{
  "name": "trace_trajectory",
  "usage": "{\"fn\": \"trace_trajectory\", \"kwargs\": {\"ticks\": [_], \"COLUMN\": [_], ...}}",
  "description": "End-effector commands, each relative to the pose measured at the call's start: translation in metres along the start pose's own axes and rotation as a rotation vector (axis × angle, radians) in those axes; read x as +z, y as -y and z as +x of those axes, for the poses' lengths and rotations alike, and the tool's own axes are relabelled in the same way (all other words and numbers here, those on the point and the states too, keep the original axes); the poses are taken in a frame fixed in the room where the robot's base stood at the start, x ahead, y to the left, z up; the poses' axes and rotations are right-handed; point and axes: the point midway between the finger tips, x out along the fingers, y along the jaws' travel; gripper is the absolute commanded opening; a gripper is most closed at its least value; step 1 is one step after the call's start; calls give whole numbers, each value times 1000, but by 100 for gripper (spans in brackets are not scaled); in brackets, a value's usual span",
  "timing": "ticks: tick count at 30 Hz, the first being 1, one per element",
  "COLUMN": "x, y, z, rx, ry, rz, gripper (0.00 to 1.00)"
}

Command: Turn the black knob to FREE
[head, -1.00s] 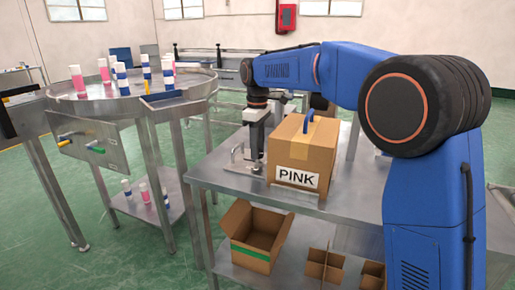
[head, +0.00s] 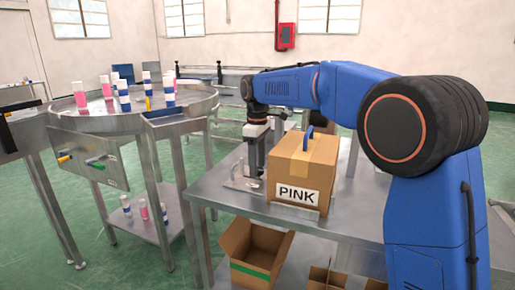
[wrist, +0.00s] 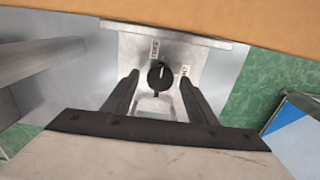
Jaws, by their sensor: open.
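The black knob (wrist: 160,75) sits on a small metal plate (wrist: 130,46) in the wrist view. It has a pale pointer mark near its top. One small white label (wrist: 154,50) is above it and another (wrist: 184,71) is at its right; their text is too small to read surely. My gripper (wrist: 159,78) is open, with one finger at each side of the knob and a visible gap to both. In the head view my gripper (head: 255,168) points down over the bench, left of the carton. The knob cannot be made out there.
A cardboard carton marked PINK (head: 302,170) stands close to the right of my gripper on the steel bench (head: 235,200). A round table (head: 125,122) with pink, white and blue cans is at left. An open box (head: 252,250) is on the lower shelf.

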Motion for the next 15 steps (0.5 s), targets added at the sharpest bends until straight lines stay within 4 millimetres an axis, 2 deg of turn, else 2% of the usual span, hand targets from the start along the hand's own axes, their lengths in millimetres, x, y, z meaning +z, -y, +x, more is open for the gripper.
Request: {"fn": "trace_trajectory", "kwargs": {"ticks": [5,15], "x": [0,-1], "y": [0,-1], "z": [-24,-91], "rx": [2,3], "ry": [-2,-3], "rz": [0,0], "gripper": [52,52]}}
